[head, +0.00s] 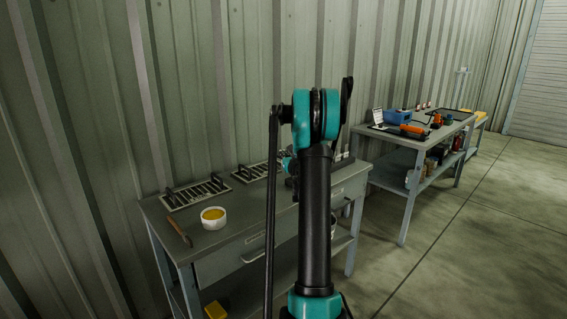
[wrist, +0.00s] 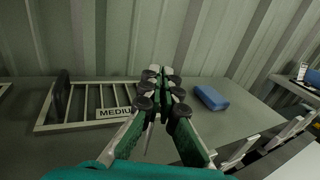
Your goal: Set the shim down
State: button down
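My gripper (wrist: 160,76) has its green fingers with black pads brought close together above the grey bench (wrist: 240,125). A thin pale strip, which looks like the shim (wrist: 150,138), shows between the fingers; most of it is hidden by them. A slotted metal rack (wrist: 82,127) with a label reading "MEDIU", the rest covered, lies left of my gripper. In the head view my arm hides most of the gripper and the shim. Two slotted racks show on the bench there, one at the left (head: 196,194) and one partly hidden by my arm (head: 250,172).
A blue block (wrist: 211,97) lies right of my gripper. A white bowl with yellow contents (head: 213,218) and a brown stick (head: 180,232) are at the bench's left. A second table (head: 415,135) with tools stands at the right. Bare bench top shows around the blue block.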

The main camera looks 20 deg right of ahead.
jog(key=shift+f, duration=1.8)
jog(key=shift+f, duration=0.15)
jog(key=c, duration=2)
grip_release()
